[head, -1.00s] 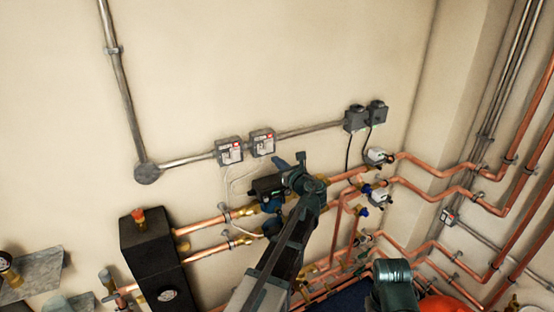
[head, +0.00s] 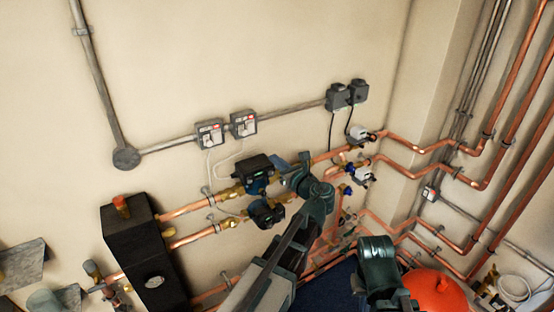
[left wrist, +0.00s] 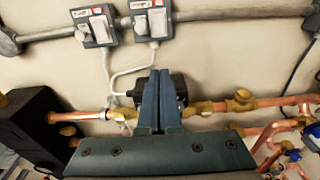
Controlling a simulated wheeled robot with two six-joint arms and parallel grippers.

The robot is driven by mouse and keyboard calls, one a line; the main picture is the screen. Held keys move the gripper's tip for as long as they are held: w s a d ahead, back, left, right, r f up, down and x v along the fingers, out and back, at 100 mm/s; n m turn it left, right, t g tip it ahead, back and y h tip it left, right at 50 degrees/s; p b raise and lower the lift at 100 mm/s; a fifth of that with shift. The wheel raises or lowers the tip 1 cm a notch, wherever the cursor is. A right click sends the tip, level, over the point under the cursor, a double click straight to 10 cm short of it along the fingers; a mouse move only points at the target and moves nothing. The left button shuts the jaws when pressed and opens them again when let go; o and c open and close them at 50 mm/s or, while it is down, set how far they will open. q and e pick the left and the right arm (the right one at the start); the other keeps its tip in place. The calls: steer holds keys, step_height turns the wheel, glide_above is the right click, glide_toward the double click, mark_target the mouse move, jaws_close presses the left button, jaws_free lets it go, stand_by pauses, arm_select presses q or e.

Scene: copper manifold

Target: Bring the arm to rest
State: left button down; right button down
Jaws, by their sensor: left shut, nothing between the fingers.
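My left arm (head: 268,262) reaches up from the bottom of the head view to the copper pipework. Its gripper (head: 304,160) shows there small and nearly end on, in front of the wall and right of the two dark pumps. In the left wrist view the two blue-grey fingers (left wrist: 160,98) lie together, shut and empty. They cover part of a dark pump (left wrist: 183,84) on the upper copper pipe; whether they touch it I cannot tell. My right gripper is not seen.
Two dark pumps (head: 256,170) (head: 266,213) sit on copper pipes beside a black box (head: 140,235). Two grey switch boxes (head: 209,133) (head: 243,124) are on the wall above. A red round vessel (head: 437,291) stands low right.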

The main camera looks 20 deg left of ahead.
arm_select(q)
steer(key=shift+a, duration=0.1)
steer(key=s+d+f+n+g+h+b, duration=0.3)
steer(key=s+d+f+n+b, duration=0.25)
steer(key=f, duration=0.65)
steer(key=s+d+f+n+g+h+b, duration=0.35)
steer(key=s+f+n, duration=0.4)
steer(key=f, duration=0.35)
steer(key=s+d+f+n+g+h+b, duration=0.4)
steer(key=s+d+f+n+h, duration=0.2)
steer(key=s+d+f+n, duration=0.2)
steer(key=s+d+f, duration=0.2)
steer(key=s+d, duration=0.2)
steer(key=d, duration=0.1)
steer(key=shift+s+f+n, duration=0.3)
steer(key=shift+f, duration=0.1)
steer(key=shift+d, duration=0.1)
